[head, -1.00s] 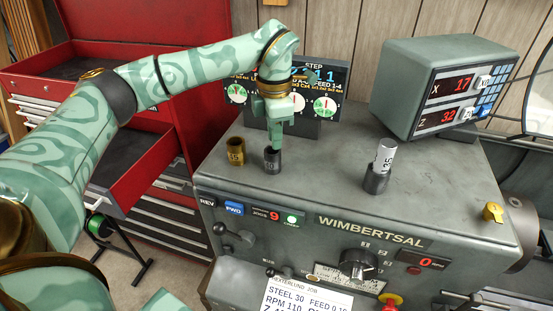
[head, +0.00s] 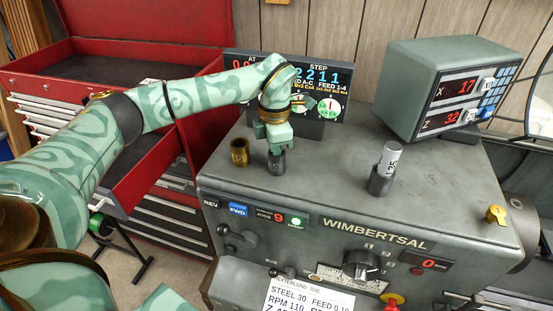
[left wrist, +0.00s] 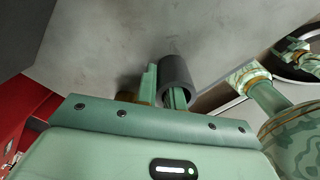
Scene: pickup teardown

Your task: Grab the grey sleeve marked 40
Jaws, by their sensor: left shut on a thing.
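A small dark grey sleeve (head: 277,164) stands upright on the grey machine top, left of its middle; its marking is too small to read surely. My left gripper (head: 277,147) points down at the sleeve and is shut on its wall. In the left wrist view the sleeve (left wrist: 179,70) shows as a dark open ring, with one finger in front of its bore, seemingly inside, and the other beside it. The gripper covers part of the sleeve's top in the head view. My right gripper is not in view.
A brass sleeve (head: 239,153) stands close left of the grey one. A dark sleeve (head: 379,182) with a white piece (head: 390,157) marked 35 stands farther right. A gauge display (head: 330,86) is behind; a readout box (head: 412,85) is back right. The top's middle is clear.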

